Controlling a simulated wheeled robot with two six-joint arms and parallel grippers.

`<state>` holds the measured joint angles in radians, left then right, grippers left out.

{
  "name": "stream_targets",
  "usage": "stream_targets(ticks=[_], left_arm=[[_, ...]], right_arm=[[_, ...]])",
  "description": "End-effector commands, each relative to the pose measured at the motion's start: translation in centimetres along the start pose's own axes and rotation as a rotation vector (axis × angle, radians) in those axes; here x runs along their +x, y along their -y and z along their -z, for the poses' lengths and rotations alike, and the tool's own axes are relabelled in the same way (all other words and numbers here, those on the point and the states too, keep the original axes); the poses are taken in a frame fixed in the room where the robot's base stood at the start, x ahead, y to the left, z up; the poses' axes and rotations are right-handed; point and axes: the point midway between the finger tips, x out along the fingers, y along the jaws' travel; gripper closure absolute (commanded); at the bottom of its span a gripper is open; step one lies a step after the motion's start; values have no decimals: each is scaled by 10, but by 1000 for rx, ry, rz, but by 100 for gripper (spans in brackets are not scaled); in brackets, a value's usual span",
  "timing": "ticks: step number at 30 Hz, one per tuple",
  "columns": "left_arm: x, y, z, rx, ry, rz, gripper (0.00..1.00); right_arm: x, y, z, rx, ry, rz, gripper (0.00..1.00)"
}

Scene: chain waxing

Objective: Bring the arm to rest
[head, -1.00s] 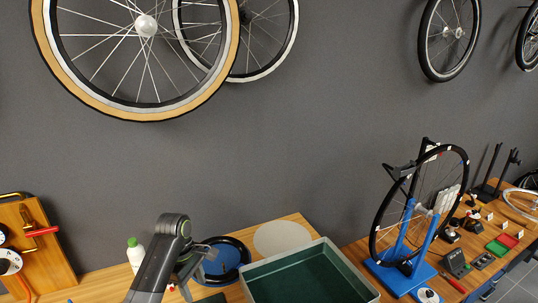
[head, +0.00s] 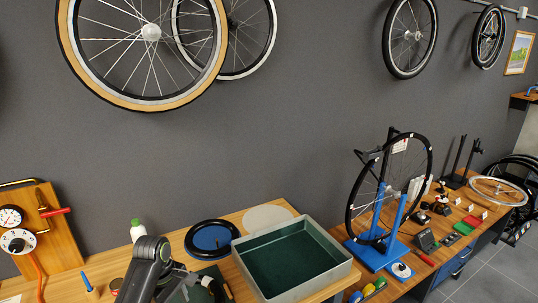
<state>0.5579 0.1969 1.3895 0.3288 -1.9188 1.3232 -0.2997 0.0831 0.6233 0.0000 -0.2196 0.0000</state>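My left arm rises from the bottom edge of the head view, left of centre, and bends over to the right at a dark joint. My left gripper (head: 208,289) is at the bottom of the view, over the wooden bench and left of the grey tray; it is small and partly cut off or hidden, so its opening cannot be told. My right gripper is not in view.
A grey tray with a green inside (head: 343,272) stands right of my arm. A black-rimmed blue disc (head: 209,237), a white bottle (head: 138,230) and a gauge board (head: 63,235) are nearby. A wheel on a blue stand (head: 382,254) stands farther right.

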Motion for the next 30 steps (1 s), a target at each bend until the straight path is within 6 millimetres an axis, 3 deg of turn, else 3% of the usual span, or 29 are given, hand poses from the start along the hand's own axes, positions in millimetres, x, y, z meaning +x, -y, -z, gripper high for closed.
stream_targets(ticks=[8, 11, 18, 24, 30], left_arm=[[31, 44, -3, 156, -39, -28, 52], [43, 68, -7, 239, -62, -41, 52], [66, 154, -21, 520, -161, -67, 52], [60, 227, -39, 758, -261, -60, 52], [43, 277, -52, 930, -343, -31, 52]], right_arm=[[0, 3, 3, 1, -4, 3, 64], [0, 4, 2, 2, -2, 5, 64], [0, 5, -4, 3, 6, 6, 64], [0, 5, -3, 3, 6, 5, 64], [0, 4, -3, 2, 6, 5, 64]])
